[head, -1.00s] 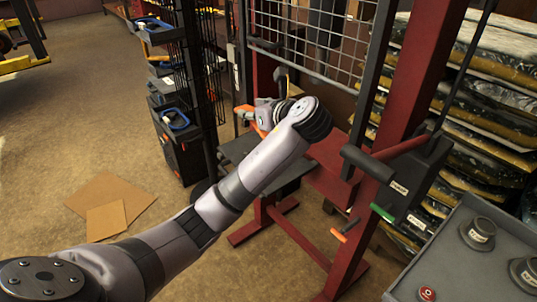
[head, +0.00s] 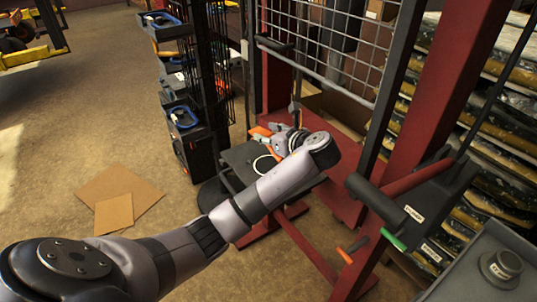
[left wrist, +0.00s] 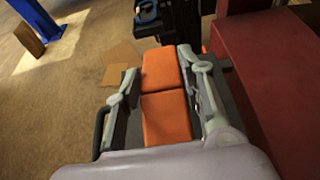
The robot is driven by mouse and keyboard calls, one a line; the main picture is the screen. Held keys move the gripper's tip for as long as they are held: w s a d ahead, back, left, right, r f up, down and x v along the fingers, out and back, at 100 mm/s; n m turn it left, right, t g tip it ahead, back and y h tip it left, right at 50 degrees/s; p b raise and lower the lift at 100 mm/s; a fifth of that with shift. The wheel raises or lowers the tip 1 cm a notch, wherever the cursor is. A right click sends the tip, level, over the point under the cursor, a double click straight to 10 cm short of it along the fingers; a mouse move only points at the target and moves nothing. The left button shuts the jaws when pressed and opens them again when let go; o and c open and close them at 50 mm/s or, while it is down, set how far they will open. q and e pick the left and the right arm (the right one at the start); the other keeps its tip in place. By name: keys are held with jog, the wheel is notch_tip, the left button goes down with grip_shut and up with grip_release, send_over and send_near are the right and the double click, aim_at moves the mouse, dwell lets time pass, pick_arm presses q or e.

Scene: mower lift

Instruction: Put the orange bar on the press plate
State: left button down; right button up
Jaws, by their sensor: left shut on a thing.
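The orange bar (left wrist: 165,75) lies between the fingers of my left gripper in the left wrist view, with a dark line across its middle. My left gripper (head: 272,139) is shut on it, and orange ends show beside the fingers in the head view. A dark grey plate (head: 236,158) lies below the gripper, in front of the red press bed (head: 343,178). I cannot tell whether the bar touches the plate, or which surface is the press plate. My right gripper is not in view.
A raised mesh guard (head: 335,40) and a red post (head: 425,130) frame the press. A dark rack with bins (head: 187,140) stands left of it. Cardboard sheets (head: 112,213) lie on the floor. A grey cabinet (head: 470,280) stands at the lower right.

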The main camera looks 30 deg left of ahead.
aim_at(268, 164)
pick_arm(q)
notch_tip(268, 164, down, 3)
jog(key=shift+f, duration=0.15)
notch_tip(268, 164, down, 3)
jog(key=shift+f, duration=0.5)
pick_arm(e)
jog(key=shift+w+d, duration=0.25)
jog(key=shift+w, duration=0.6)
pick_arm(q)
jog(key=shift+s+f, duration=0.1)
jog(key=shift+f, duration=0.2)
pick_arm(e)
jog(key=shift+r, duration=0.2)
pick_arm(q)
jog(key=c, duration=1.5)
grip_release()
jog(key=shift+d+f, duration=0.1)
jog(key=shift+f, duration=0.1)
jog(key=o, duration=0.4)
jog(key=shift+o, duration=0.2)
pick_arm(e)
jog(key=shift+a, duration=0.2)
pick_arm(q)
jog(key=shift+r, duration=0.15)
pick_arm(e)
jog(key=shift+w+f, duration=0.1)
